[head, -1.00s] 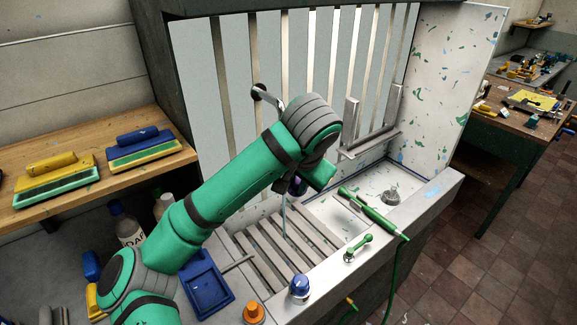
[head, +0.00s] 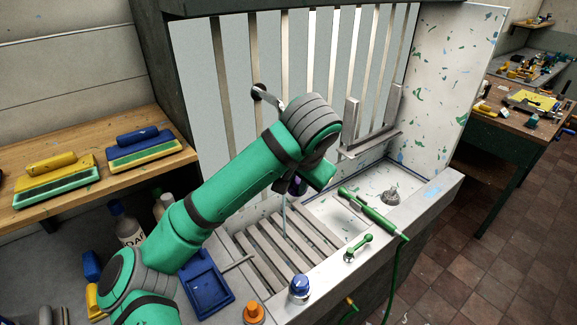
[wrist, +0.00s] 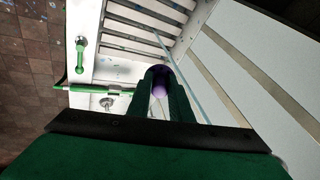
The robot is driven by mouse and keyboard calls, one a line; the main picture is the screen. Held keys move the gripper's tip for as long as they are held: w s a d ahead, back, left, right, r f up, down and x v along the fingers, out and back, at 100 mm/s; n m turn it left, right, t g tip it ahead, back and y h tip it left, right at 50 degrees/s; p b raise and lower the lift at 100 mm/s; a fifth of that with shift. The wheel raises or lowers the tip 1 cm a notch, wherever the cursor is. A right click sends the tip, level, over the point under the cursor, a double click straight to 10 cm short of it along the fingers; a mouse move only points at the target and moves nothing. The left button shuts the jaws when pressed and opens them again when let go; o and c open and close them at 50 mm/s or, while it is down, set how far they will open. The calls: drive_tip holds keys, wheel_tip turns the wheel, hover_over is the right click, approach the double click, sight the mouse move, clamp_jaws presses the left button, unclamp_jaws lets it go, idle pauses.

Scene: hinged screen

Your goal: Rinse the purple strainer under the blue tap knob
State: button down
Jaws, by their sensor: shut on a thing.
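The purple strainer (wrist: 160,82) is between my gripper's fingers (wrist: 166,80) in the wrist view, and my gripper is shut on it. In the head view only a dark purple bit of the strainer (head: 297,187) shows below my wrist, over the slatted sink; the arm hides the rest. The blue tap knob (head: 299,287) is on the sink's front ledge. A metal spout (head: 270,98) comes from the back panel and passes behind my arm. A thin pale stream (head: 284,219) falls beside the strainer onto the slats; I cannot tell whether it touches the strainer.
An orange knob (head: 254,312) and a green lever (head: 360,247) flank the blue knob. A green spray handle with hose (head: 372,212) lies across the ledge. A blue tray (head: 205,284) and bottles (head: 125,225) stand left of the sink. The slatted rack (head: 270,250) has bare room.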

drive_tip(key=s+r, duration=0.4)
drive_tip(key=s, duration=0.1)
drive_tip(key=shift+d, duration=0.25)
idle(0.4)
idle(0.6)
